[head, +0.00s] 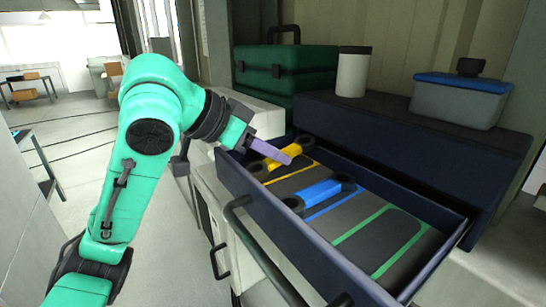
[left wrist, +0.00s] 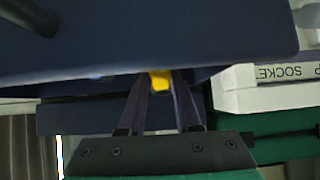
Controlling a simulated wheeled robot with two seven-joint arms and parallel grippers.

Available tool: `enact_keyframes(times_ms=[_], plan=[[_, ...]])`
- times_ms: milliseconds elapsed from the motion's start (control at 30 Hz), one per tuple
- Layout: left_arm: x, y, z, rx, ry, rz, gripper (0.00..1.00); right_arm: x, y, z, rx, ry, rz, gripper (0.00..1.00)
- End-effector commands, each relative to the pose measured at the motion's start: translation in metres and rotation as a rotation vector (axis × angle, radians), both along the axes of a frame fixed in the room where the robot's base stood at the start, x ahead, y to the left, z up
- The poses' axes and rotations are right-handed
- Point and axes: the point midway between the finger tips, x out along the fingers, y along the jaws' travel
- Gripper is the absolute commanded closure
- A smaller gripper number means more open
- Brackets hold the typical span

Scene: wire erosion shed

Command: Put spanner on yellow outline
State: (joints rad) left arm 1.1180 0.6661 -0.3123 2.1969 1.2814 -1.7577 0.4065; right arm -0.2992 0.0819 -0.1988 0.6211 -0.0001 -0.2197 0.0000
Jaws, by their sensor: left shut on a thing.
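A yellow spanner (head: 272,163) with dark ends is at the left end of the open drawer in the head view. My left gripper (head: 288,157) reaches over the drawer's side and is shut on the spanner's middle. In the left wrist view, a yellow part of the spanner (left wrist: 160,81) shows between the fingertips. The yellow outline (head: 292,174) is a line on the drawer's grey floor just beside the spanner; the rest of it is partly hidden. I cannot tell if the spanner touches the floor. My right gripper is not in view.
A blue spanner (head: 321,190) lies by a blue line in the drawer's middle. The green outline (head: 362,236) is bare. The drawer's wall (head: 285,226) and handle surround this space. A green toolbox (head: 285,72), white canister (head: 353,73) and blue-lidded box (head: 455,102) stand behind.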

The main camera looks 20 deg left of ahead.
Motion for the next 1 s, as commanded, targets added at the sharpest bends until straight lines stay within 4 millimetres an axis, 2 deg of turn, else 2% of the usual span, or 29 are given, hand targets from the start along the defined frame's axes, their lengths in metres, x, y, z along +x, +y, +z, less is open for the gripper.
enact_keyframes(times_ms=[33,67,100,567,733,1000], plan=[[-0.002,-0.003,-0.018,0.025,0.046,-0.012,0.56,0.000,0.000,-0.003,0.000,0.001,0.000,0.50],[-0.002,-0.003,-0.018,0.025,0.046,-0.012,0.45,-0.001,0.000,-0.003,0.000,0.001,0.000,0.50],[-0.001,-0.003,-0.017,0.024,0.044,-0.012,0.38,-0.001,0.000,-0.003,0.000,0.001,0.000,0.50],[-0.002,-0.001,-0.011,0.018,0.033,-0.007,0.38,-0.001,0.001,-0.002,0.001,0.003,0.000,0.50],[-0.016,0.012,0.005,0.017,0.027,-0.005,0.38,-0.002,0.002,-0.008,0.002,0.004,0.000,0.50],[-0.059,0.048,0.051,0.015,0.027,-0.005,0.38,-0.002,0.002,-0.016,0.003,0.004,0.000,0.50]])
